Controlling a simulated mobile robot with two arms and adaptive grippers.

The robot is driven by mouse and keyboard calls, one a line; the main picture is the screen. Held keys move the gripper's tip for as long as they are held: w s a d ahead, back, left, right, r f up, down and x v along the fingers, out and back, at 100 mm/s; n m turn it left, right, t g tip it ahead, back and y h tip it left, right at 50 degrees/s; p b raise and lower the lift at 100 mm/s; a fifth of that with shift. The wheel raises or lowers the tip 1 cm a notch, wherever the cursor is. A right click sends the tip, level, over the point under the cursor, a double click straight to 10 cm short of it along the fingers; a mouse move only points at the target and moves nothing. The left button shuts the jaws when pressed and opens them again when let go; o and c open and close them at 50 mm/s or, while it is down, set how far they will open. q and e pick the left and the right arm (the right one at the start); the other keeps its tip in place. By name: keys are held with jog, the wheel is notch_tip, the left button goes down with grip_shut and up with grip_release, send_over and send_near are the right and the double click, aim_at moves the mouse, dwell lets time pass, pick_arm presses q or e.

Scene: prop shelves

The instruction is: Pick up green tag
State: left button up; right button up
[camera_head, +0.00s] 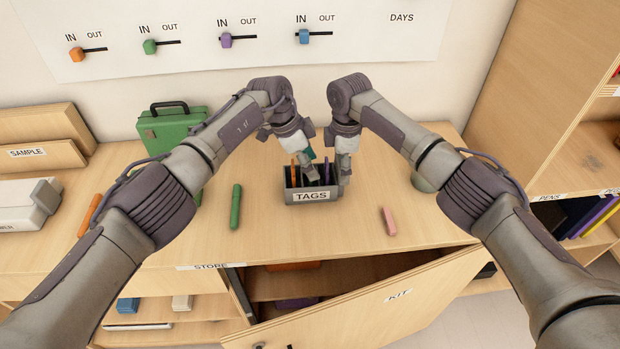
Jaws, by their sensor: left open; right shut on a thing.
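The small grey box labelled TAGS (310,196) stands on the counter in the middle. Upright orange and purple tags show in it. A small green-teal piece (311,154), perhaps the green tag, shows just beside my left gripper; most of it is hidden. My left gripper (308,172) is open, pointing down over the box among the tags. My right gripper (343,180) is shut on the right side wall of the box.
A green case (172,128) stands at the back left. A green pen (235,206) lies left of the box, an orange one (89,215) farther left, and a pink piece (389,221) to the right. Below the front edge, the door labelled KIT (398,297) hangs open.

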pick_arm(q)
jog(key=c, duration=0.8)
jog(key=shift+o, duration=0.2)
jog(key=shift+r, duration=0.1)
notch_tip(320, 180, up, 10)
jog(key=shift+f, duration=0.15)
